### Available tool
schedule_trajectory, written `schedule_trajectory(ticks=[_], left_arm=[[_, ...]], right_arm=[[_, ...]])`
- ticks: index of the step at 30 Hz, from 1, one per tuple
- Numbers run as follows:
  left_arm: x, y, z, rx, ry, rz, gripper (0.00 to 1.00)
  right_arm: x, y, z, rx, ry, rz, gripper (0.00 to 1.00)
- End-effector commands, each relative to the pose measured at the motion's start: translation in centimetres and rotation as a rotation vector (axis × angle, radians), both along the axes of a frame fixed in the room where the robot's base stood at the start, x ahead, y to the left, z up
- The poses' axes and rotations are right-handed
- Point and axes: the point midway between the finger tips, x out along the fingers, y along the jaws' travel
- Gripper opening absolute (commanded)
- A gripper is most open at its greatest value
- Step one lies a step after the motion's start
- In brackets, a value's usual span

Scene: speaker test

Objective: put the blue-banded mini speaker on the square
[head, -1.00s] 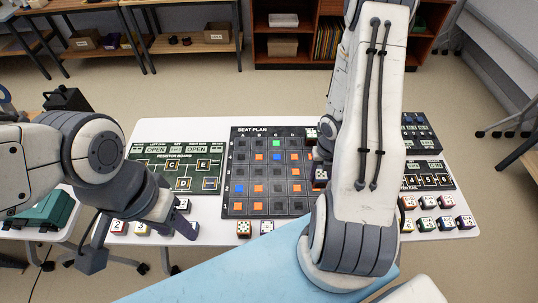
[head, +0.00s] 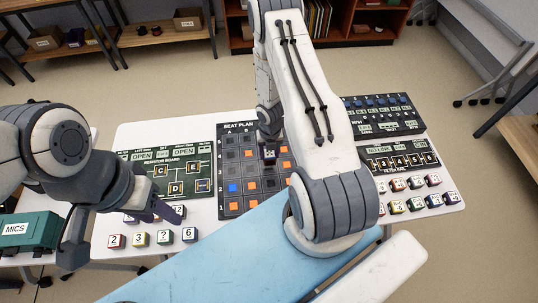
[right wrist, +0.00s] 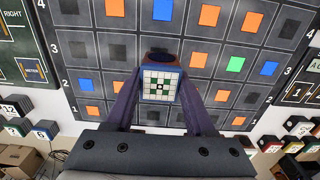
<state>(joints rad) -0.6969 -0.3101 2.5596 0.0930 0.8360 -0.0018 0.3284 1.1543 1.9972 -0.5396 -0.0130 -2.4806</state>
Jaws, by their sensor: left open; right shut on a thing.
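My right gripper (right wrist: 158,92) is shut on a small cube, the mini speaker (right wrist: 159,84), which has a white patterned face and blue edging. In the head view the held speaker (head: 269,153) is over the dark seat plan board (head: 232,206), around its middle columns. I cannot tell whether it touches the board. The board has grey, orange, blue and green squares; an orange square (right wrist: 197,60) shows right of the speaker in the wrist view. My right arm hides the board's right part in the head view. My left gripper (head: 116,226) is open and empty at the table's left front.
Numbered cubes (head: 164,238) stand at the table's front left. Several coloured cubes (head: 415,204) stand at the right. A green resistor board (head: 146,184) lies left of the seat plan, and dark panels (head: 384,117) lie at the right. A green MICS case (head: 25,232) is at far left.

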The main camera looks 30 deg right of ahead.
Motion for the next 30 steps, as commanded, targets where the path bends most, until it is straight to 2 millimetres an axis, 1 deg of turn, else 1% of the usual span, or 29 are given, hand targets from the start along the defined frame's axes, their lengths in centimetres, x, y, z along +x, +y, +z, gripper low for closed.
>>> schedule_trajectory(ticks=[1,2,4,9,12,22,26,27,29,30], left_arm=[[0.0,0.0,0.4,0.000,0.000,-0.001,0.50],[0.0,0.0,0.3,0.000,0.000,-0.001,0.50],[0.0,0.0,-0.3,0.000,0.000,0.000,0.50],[0.0,0.0,-2.8,0.001,0.001,0.003,0.50],[0.0,0.0,-3.5,0.001,0.001,0.004,0.50],[0.0,0.0,-3.5,0.001,0.001,0.005,0.50],[0.0,0.0,-3.9,0.000,0.000,0.004,0.50],[0.0,0.0,-3.9,0.001,0.001,0.004,0.50],[0.0,0.0,-3.8,0.001,0.001,0.004,0.50],[0.0,0.0,-3.8,0.000,0.000,0.004,0.50]], right_arm=[[0.1,0.2,0.0,0.000,0.001,0.001,0.00],[0.2,0.2,-0.2,0.000,0.000,0.001,0.00],[0.3,0.3,-1.0,0.000,0.000,0.000,0.00],[0.3,0.3,-3.5,0.000,0.000,-0.001,0.00],[0.3,0.2,-4.3,0.000,0.000,-0.001,0.00],[0.3,0.2,-4.3,0.000,0.000,-0.001,0.00],[0.3,0.2,-4.8,0.000,0.000,0.000,0.00],[0.3,0.2,-4.7,0.000,0.000,0.000,0.62],[0.3,0.2,-4.6,0.000,0.000,-0.001,0.84],[0.3,0.2,-4.6,0.000,0.000,0.000,0.84]])
